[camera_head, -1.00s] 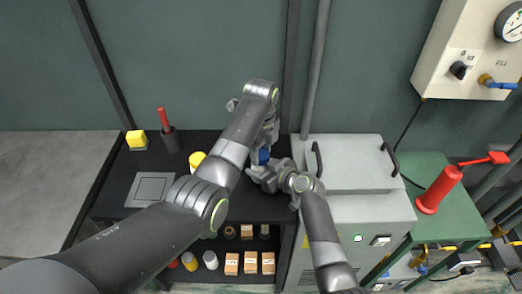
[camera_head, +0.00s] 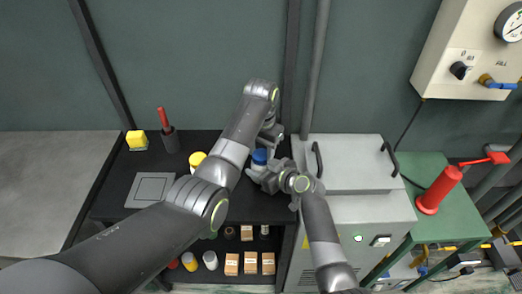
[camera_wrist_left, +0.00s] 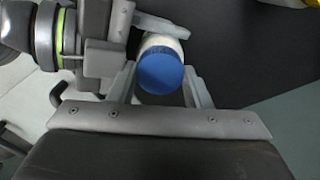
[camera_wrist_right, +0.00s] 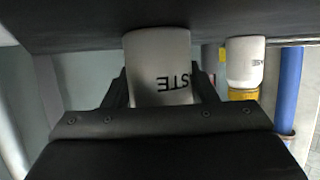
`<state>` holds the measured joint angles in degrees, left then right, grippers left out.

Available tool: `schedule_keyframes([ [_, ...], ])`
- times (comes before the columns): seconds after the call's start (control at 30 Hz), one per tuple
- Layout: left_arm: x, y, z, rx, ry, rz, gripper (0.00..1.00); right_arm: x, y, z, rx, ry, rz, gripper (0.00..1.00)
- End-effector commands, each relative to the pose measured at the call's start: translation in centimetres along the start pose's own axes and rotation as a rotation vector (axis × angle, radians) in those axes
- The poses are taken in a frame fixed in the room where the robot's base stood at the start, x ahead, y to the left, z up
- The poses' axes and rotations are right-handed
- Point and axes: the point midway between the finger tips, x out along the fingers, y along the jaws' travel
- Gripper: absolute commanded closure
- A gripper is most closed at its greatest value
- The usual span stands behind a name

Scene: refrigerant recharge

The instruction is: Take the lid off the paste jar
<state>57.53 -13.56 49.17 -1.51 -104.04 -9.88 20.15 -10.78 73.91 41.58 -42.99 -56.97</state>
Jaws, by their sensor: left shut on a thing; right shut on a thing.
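The paste jar (camera_wrist_right: 160,65) is white with dark lettering, partly readable as "STE" in the right wrist view. It has a blue lid (camera_head: 259,156), which also shows in the left wrist view (camera_wrist_left: 161,72) above the white jar body. My right gripper (camera_wrist_right: 162,88) is shut on the jar body, one finger on each side. My left gripper (camera_wrist_left: 163,80) is shut on the blue lid, its fingers on either side of it. The lid looks seated on the jar; I cannot see a gap. My left arm hides part of the grip in the head view.
A grey machine (camera_head: 350,163) stands close on the right.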

Motion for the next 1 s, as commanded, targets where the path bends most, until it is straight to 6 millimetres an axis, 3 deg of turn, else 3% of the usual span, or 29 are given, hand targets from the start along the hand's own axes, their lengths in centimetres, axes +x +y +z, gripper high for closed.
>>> schedule_keyframes([
  [1.0, -0.18, -0.02, -0.10, -1.646, 0.001, 0.001, 0.83, 0.01, -0.03, 0.06, -0.001, -0.001, -0.001, 1.00],
])
